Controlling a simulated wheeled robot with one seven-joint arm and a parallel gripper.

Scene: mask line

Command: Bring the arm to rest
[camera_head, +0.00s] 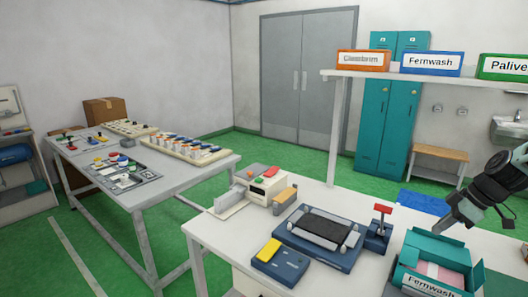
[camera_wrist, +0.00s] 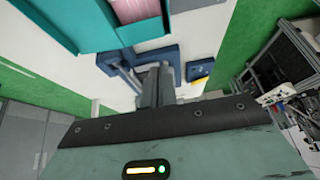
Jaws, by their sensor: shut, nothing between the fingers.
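My gripper (camera_head: 447,224) is at the right of the head view, pointing down and left, just above the back edge of an open teal box (camera_head: 480,276) labelled Fernwash. I cannot tell whether it touches the box. Its closed fingers (camera_wrist: 155,85) show in the wrist view with nothing between them. Pink contents (camera_head: 440,274) lie in the box. In the wrist view the box (camera_wrist: 95,28) is at the upper left, with the pink contents (camera_wrist: 135,9) at the top edge.
On the near table (camera_head: 215,238) stand a dark blue device (camera_head: 318,255), a red-handled press (camera_head: 381,230), a blue block with a yellow pad (camera_head: 280,267) and a cream machine (camera_head: 266,188). A shelf (camera_head: 380,75) with labelled boxes rises behind. A second table (camera_head: 150,195) holds trays at left.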

